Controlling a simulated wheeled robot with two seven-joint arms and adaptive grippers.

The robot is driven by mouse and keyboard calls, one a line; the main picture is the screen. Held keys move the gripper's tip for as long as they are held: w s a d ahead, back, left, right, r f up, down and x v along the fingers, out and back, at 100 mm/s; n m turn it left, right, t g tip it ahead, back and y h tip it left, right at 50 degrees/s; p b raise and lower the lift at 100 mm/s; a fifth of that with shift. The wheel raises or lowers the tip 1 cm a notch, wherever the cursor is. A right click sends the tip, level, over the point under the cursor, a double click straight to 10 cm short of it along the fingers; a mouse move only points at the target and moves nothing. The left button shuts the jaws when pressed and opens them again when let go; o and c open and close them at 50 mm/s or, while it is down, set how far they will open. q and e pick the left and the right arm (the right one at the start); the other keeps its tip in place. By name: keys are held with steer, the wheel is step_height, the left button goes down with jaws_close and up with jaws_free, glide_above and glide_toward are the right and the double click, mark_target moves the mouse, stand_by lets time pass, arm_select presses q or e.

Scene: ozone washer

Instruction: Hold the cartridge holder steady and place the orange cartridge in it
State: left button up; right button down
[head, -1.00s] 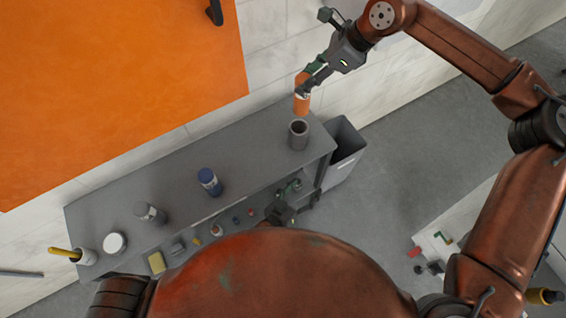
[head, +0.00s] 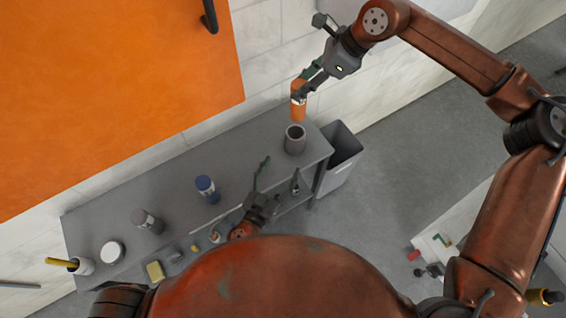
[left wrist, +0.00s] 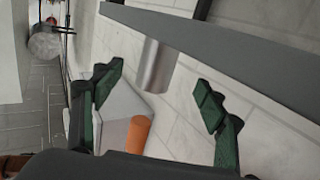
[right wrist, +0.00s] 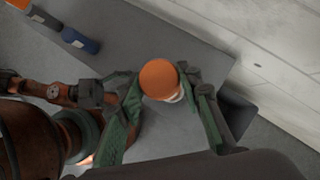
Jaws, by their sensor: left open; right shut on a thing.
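The orange cartridge (head: 298,108) is upright above the cartridge holder, held in my right gripper (head: 304,90). The right wrist view shows the cartridge's round orange end (right wrist: 158,78) between the two fingers (right wrist: 163,88). The grey, open-topped cartridge holder (head: 295,141) stands upright near the right end of the table; in the head view the cartridge's lower end is just above its rim. My left gripper (head: 279,174) is open and empty at the table's front edge, left of and below the holder. The left wrist view shows the holder (left wrist: 158,66) beyond the spread fingers (left wrist: 160,84).
A grey bin (head: 341,165) stands past the table's right end. A wall is behind.

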mark_target(291, 148)
arm_select(q)
steer(key=x, duration=1.2)
steer(key=shift+c, duration=0.5)
steer(key=c, duration=1.3)
